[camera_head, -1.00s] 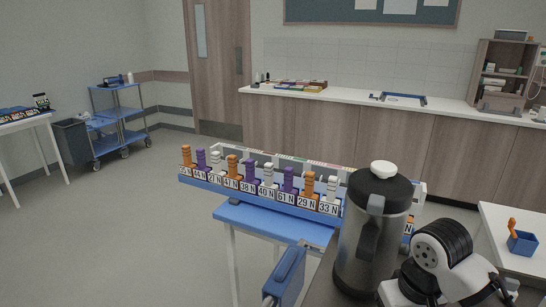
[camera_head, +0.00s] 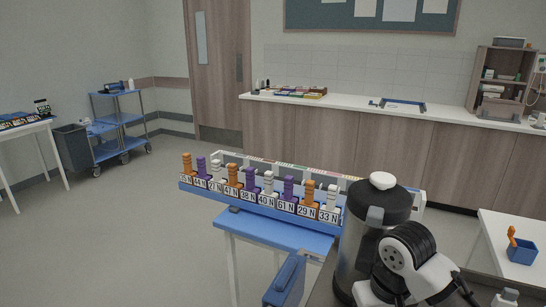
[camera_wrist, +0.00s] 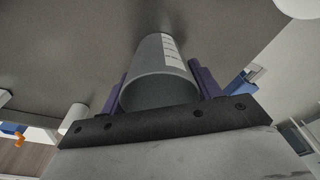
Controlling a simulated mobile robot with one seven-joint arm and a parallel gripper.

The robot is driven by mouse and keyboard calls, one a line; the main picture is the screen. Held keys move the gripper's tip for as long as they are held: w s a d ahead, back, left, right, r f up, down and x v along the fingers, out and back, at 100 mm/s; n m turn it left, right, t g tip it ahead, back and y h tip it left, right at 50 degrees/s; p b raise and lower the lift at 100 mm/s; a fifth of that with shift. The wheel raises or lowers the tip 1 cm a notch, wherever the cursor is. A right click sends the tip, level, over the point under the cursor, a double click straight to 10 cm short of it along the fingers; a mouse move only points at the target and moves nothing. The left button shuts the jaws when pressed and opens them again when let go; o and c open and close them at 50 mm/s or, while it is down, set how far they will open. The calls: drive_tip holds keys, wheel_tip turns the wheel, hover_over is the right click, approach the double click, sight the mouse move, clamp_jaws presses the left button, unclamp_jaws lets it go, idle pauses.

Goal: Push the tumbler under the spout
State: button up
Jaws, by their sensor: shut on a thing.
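The tumbler is a grey cylinder (camera_wrist: 151,56) with a white marked label on its side, in the wrist view. Its round rim faces the camera. My gripper (camera_wrist: 160,75) has a purple finger on each side of it and is shut on it. In the head view the tumbler and fingers are hidden; my white and black arm shows at the lower right. A tall dark cylindrical dispenser (camera_head: 352,245) with a white knob on its lid stands just left of my arm. I cannot make out its spout.
A blue table (camera_head: 262,228) bears a rack (camera_head: 228,198) of numbered orange, purple and white pegs, left of the dispenser. A white table (camera_head: 490,232) with a blue bin (camera_head: 521,250) stands at the right.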

drive_tip(key=o, duration=1.3)
drive_tip(key=shift+c, duration=0.2)
